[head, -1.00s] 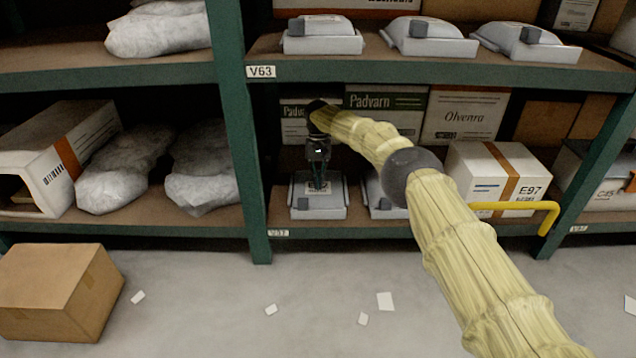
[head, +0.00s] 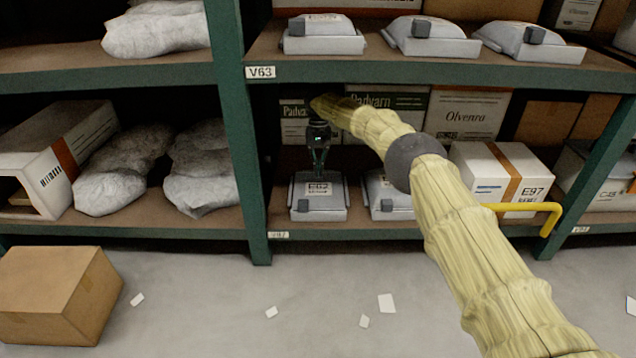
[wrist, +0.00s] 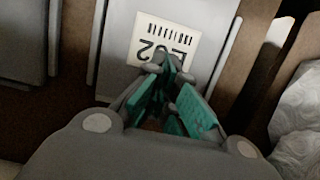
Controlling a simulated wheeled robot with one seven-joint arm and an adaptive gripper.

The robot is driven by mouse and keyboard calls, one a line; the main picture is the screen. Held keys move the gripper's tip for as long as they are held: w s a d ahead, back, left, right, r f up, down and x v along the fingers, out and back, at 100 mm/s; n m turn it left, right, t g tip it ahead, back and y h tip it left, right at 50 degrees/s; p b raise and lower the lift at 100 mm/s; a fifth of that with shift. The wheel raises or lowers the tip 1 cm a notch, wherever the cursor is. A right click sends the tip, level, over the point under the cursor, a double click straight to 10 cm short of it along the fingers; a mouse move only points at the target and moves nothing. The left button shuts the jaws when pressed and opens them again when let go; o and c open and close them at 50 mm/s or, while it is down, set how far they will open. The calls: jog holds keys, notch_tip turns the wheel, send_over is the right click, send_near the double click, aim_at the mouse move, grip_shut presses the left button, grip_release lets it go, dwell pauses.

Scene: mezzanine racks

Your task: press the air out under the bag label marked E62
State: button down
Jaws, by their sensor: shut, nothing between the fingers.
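The bag labelled E62 (head: 334,212) is a pale grey pack lying on the lower shelf just right of the green post. Its white label (head: 325,188) faces up. In the wrist view the label (wrist: 168,38) shows upside down with a barcode, and my fingertips cover part of its near edge. My gripper (head: 318,172), dark with teal finger pads, is shut and empty. It points down over the label and seems a little above it; exact contact is hard to tell. It also shows in the wrist view (wrist: 172,64).
A similar grey bag (head: 385,196) lies close on the right, partly behind my arm. A white E97 box (head: 485,182) and a yellow bar (head: 545,208) are farther right. The upper shelf (head: 440,68) overhangs, and the green post (head: 240,130) stands on the left.

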aim_at(318, 183)
jog(key=s+v, duration=0.2)
jog(key=v, duration=0.5)
jog(key=shift+r, duration=0.55)
jog(key=shift+w, duration=0.1)
jog(key=shift+a, duration=0.1)
